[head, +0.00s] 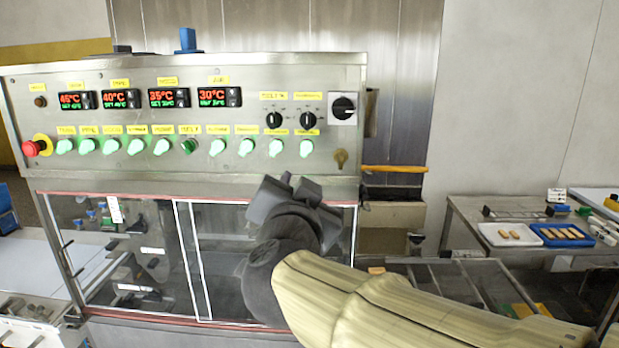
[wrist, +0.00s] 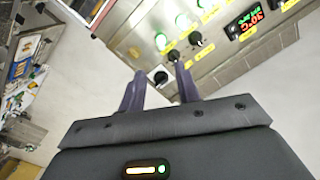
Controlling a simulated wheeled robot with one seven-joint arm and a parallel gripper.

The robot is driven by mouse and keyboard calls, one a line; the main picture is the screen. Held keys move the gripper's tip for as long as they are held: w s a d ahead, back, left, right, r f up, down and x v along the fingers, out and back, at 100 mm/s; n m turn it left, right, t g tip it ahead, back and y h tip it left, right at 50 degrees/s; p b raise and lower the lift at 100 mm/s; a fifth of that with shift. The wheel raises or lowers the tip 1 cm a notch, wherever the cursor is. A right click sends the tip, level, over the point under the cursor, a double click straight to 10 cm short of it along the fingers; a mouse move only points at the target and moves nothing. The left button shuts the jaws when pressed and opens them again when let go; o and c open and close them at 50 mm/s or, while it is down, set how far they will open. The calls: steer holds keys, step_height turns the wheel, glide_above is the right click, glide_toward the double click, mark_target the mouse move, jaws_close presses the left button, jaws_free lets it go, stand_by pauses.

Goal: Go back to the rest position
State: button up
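My gripper (head: 296,184) is in front of the lower right of the steel control panel (head: 235,168) in the head view, above the glazed doors. In the wrist view my gripper (wrist: 160,70) shows two dark fingers standing apart with nothing between them. The panel (wrist: 235,62) appears turned in the wrist view, beyond the fingertips. A gap shows between fingertips and panel, but its depth is hard to judge.
The panel carries a red emergency button (head: 32,148), green-lit buttons (head: 246,148) and black rotary knobs (head: 308,120). Sliding glass doors (head: 120,255) sit below. At right, a table holds a white tray (head: 484,236) and a blue tray (head: 541,230) with small bars.

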steer(key=w+d+f+n+g+y, duration=0.1)
steer(key=w+d+f+n+g, duration=0.15)
steer(key=f, duration=0.65)
steer(key=w+d+f+n+g+y, duration=0.1)
steer(key=d+f+n+g, duration=0.2)
steer(key=f, duration=0.7)
steer(key=s+d+f+g+h, duration=0.1)
steer(key=s+d+f+g, duration=0.4)
steer(key=f, duration=0.4)
steer(key=s+d+f+g+h, duration=0.1)
steer(key=s+d+f+g, duration=0.3)
steer(key=s+d+f, duration=0.3)
step_height(320, 180, down, 2)
steer(key=shift+s+d+f+g, duration=0.2)
steer(key=shift+s+d+g, duration=0.15)
steer(key=shift+s, duration=0.5)
steer(key=shift+w, duration=0.15)
steer(key=shift+a, duration=0.1)
